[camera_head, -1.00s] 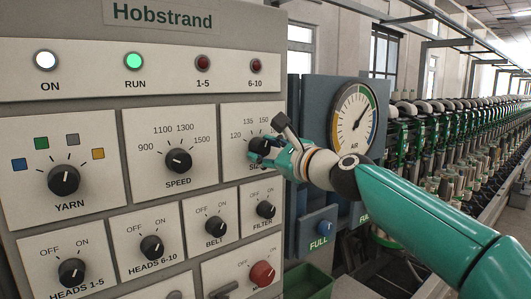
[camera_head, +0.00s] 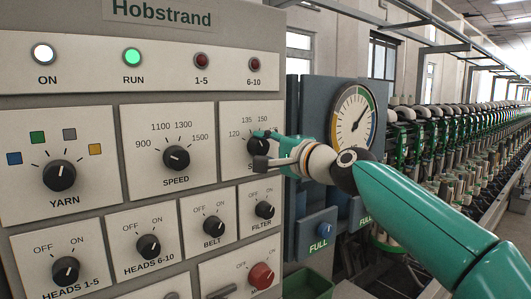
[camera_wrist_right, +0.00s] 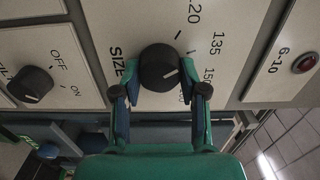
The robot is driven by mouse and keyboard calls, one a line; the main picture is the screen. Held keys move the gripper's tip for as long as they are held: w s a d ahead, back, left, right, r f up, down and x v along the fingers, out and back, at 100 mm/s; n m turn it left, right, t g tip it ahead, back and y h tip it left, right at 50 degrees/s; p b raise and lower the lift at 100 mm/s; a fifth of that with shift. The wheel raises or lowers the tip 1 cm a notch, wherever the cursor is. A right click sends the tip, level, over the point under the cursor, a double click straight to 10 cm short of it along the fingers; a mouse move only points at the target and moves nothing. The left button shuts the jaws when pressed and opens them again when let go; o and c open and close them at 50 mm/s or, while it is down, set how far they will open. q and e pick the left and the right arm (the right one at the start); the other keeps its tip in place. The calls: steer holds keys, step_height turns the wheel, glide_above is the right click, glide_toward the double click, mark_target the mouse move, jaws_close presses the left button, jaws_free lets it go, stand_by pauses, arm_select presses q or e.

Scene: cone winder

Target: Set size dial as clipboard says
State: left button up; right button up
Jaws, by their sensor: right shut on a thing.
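The size dial (camera_head: 257,146) is a black round knob on a white plate at the right of the panel, partly hidden by my right gripper in the head view. In the right wrist view the knob (camera_wrist_right: 157,67) sits between the two fingers of my right gripper (camera_wrist_right: 159,82), which is shut on it. The knob's white mark points to the 135–150 side of the scale. The right finger covers part of the scale near 150, so the exact setting is hard to tell. No clipboard shows. My left gripper is not in view.
The speed dial (camera_head: 176,158) is left of the size plate, and the filter knob (camera_head: 264,210) is below it. A red knob (camera_head: 261,276) sits lower still. A blue-grey cabinet with an air gauge (camera_head: 354,118) stands right of the panel, close to my right arm.

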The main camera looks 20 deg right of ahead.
steer(key=n, duration=0.2)
steer(key=n+b, duration=0.1)
steer(key=n, duration=0.2)
steer(key=shift+a+f+n, duration=0.2)
steer(key=shift+f+n, duration=0.15)
steer(key=shift+n, duration=0.05)
stand_by(0.3)
steer(key=o, duration=1.1)
steer(key=shift+r, duration=0.15)
steer(key=shift+d, duration=0.1)
steer(key=shift+r, duration=0.15)
steer(key=shift+s+d, duration=0.2)
steer(key=shift+s, duration=0.25)
steer(key=v, duration=1.1)
